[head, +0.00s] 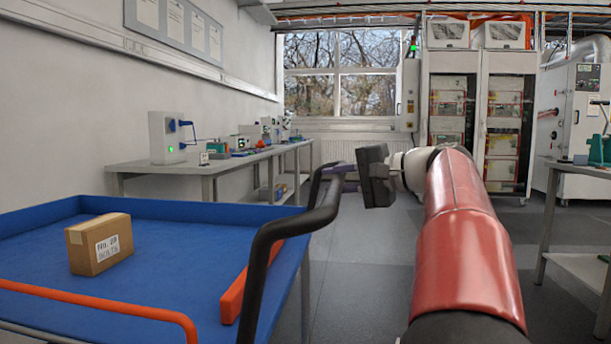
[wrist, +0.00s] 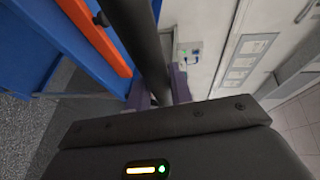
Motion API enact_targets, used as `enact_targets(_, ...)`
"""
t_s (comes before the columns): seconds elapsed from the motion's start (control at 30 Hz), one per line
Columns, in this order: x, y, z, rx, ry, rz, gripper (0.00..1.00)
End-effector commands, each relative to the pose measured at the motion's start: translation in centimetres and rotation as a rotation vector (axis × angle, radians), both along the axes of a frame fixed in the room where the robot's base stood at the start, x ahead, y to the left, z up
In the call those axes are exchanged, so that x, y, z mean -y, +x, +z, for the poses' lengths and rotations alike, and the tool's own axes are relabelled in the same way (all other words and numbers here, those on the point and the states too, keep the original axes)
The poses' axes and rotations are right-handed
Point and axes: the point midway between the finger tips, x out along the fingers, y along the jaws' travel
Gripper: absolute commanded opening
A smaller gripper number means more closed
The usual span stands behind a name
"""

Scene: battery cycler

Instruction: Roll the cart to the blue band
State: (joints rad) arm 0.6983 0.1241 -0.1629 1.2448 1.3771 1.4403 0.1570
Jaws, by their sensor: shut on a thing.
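The cart (head: 190,220) has a blue top with orange rails and fills the lower left of the head view. Its black bent handle (head: 272,240) rises at the cart's right end. My gripper (head: 340,178) reaches in from the right and is shut on the upper part of the handle. In the wrist view the black bar (wrist: 140,40) runs between the purple fingers of my gripper (wrist: 160,90). I see no blue band on the floor in either view.
A cardboard box (head: 100,245) sits on the cart. A long bench (head: 210,168) with devices runs along the left wall. Tall cabinets (head: 475,115) stand at the back, and another table (head: 575,185) is at the right. The grey floor (head: 360,250) between is clear.

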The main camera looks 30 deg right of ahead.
Motion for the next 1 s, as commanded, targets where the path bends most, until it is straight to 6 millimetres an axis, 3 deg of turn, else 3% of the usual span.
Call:
enact_targets(0.23, 2.3, -1.6, -0.2, -0.006, 0.001, 0.0, 0.0)
enact_targets(0.73, 2.7, -1.9, -0.2, -0.006, 0.001, 0.004, 0.0)
enact_targets(0.77, 2.7, -1.9, -0.2, -0.006, 0.001, 0.004, 0.23)
enact_targets(0.9, 2.7, -1.9, -0.2, -0.003, 0.001, 0.003, 0.41)
enact_targets(1.0, 2.7, -1.9, -0.1, -0.003, 0.0, 0.003, 0.43)
